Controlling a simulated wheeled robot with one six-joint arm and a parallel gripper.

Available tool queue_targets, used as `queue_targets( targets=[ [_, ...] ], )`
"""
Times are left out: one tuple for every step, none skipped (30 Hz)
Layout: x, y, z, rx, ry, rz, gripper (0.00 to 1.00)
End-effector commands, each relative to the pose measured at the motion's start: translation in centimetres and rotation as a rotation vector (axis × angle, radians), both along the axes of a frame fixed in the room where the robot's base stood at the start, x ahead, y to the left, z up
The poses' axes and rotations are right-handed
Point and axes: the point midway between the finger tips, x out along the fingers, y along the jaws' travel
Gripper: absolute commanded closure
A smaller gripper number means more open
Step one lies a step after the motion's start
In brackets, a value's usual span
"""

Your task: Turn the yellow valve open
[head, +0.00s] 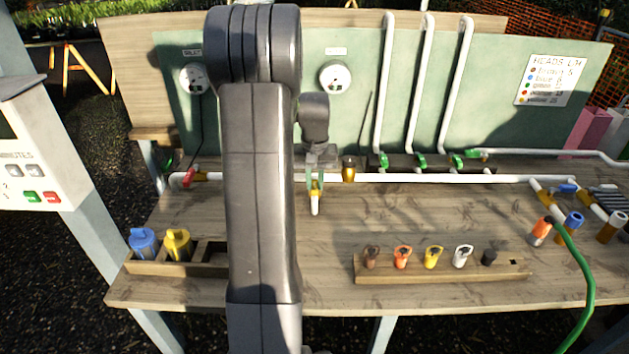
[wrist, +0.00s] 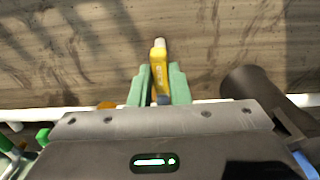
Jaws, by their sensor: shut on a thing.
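The yellow valve (wrist: 158,62) lies between the green fingertips of my gripper (wrist: 160,77) in the wrist view. My gripper is shut on it. The yellow part points away from the palm, and a white end shows beyond it.
The white pipe (head: 440,179) runs along the bench, with a red valve (head: 188,178) at left and several green valves (head: 420,161) behind at right. A wooden rack (head: 440,273) of coloured heads stands in front. A green hose (head: 588,265) hangs at right. The bench middle is bare.

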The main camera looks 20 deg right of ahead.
Motion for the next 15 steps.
queue_targets(
  targets=[
    [0.11, -0.07, 0.15, -0.003, -0.003, 0.002, 1.0],
    [0.11, -0.07, 0.15, -0.003, -0.003, 0.002, 0.82],
    [0.1, -0.07, 0.15, -0.003, -0.003, 0.002, 0.74],
    [0.1, -0.07, 0.14, -0.003, -0.003, 0.002, 0.68],
    [0.09, -0.06, 0.13, -0.002, -0.004, 0.001, 0.62],
    [0.08, -0.05, 0.12, -0.002, -0.003, 0.001, 0.62],
    [0.07, -0.05, 0.11, -0.002, -0.003, 0.001, 0.62],
    [0.06, -0.05, 0.1, -0.002, -0.003, 0.001, 0.62],
    [0.05, -0.04, 0.08, -0.001, -0.002, 0.001, 0.62],
    [0.05, -0.04, 0.08, -0.001, -0.002, 0.001, 0.62],
    [0.04, -0.03, 0.07, -0.001, -0.002, 0.0, 0.62],
    [0.03, -0.03, 0.07, -0.001, -0.002, 0.0, 0.62],
    [0.04, -0.03, 0.09, -0.001, -0.002, 0.0, 0.62],
    [0.04, -0.03, 0.15, -0.001, -0.002, 0.0, 0.62],
    [0.05, -0.04, 0.33, -0.001, -0.002, 0.0, 0.62]
  ],
)
